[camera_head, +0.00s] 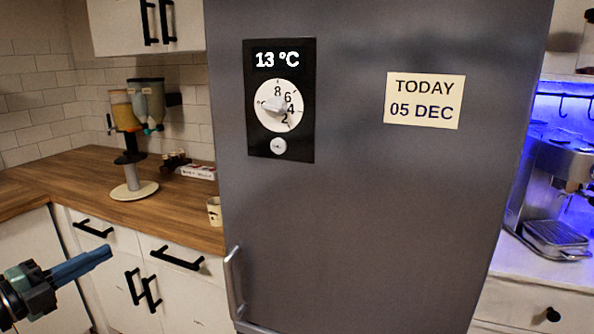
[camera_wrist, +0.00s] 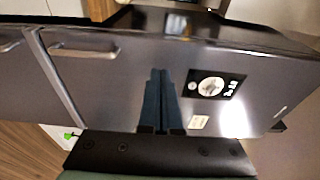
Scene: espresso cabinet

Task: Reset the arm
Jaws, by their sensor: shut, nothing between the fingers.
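My gripper (camera_head: 105,252) is at the lower left of the head view, with blue fingers pressed together and empty. It points right, in front of the white drawers and left of the fridge handle, touching nothing that I can see. In the wrist view my gripper (camera_wrist: 160,76) shows its two fingers side by side, pointing up the picture against the grey fridge (camera_wrist: 110,85). The fridge (camera_head: 380,210) fills the middle of the head view, with its door looking shut. Its dial panel (camera_head: 304,130) reads 13 °C; the panel also shows in the wrist view (camera_wrist: 231,88).
A wooden counter (camera_head: 90,170) holds a dispenser (camera_head: 131,180), a cup (camera_head: 214,211) and a small box (camera_head: 197,172). The fridge handle (camera_head: 234,285) sticks out at the door's lower left. A note (camera_head: 424,99) is on the door. An espresso machine (camera_head: 556,190) stands at right.

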